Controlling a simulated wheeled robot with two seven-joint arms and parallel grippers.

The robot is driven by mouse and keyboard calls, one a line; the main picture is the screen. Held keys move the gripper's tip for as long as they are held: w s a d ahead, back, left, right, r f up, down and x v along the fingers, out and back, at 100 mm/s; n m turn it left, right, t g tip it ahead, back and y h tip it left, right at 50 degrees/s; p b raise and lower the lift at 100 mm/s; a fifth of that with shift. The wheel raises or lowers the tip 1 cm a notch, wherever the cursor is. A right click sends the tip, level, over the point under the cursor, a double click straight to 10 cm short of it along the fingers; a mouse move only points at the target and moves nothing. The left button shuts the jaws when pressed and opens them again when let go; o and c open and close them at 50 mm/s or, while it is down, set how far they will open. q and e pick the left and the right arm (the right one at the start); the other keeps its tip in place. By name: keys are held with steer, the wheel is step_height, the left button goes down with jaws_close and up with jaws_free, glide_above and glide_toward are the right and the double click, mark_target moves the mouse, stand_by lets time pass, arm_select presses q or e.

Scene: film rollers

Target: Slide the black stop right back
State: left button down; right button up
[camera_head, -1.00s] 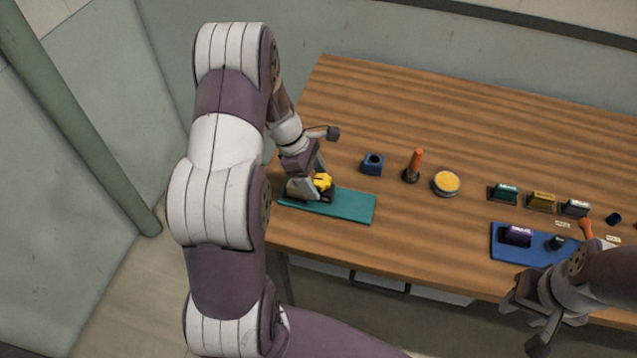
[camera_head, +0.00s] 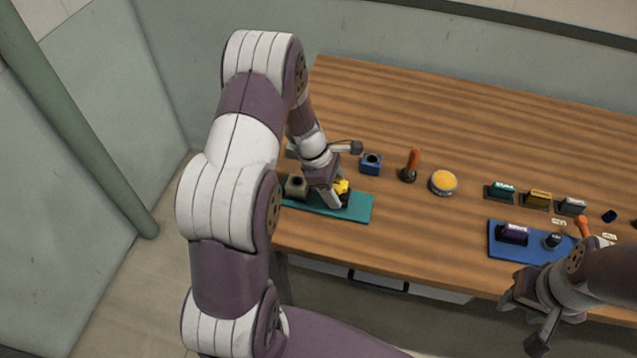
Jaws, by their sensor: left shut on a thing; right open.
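A teal board (camera_head: 358,208) lies near the left front of the table. My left gripper (camera_head: 334,198) is low over it, shut on the black stop (camera_head: 346,199), which has a yellow part (camera_head: 342,186) on it. The stop sits around the middle of the board; my fingers partly hide it. A grey-brown block (camera_head: 296,187) with a dark hole stands at the board's left end, left of the gripper. My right gripper (camera_head: 520,318) is open and empty, in front of the table at lower right.
A blue holed block (camera_head: 371,165), an orange-handled tool (camera_head: 410,167) and a yellow-topped round tin (camera_head: 443,183) stand behind and right of the board. A blue mat (camera_head: 507,253) at right bears a purple block and a dark piece. Several coloured blocks stand behind it.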

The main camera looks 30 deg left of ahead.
arm_select(q)
steer(key=d, duration=0.2)
steer(key=w+d, duration=0.1)
steer(key=d, duration=0.1)
steer(key=shift+w+d, duration=0.1)
steer(key=shift+d, duration=0.3)
steer(key=c, duration=0.6)
jaws_free()
steer(key=shift+d, duration=0.15)
steer(key=p+v, duration=0.1)
steer(key=v, duration=1.1)
steer(key=shift+r, duration=0.35)
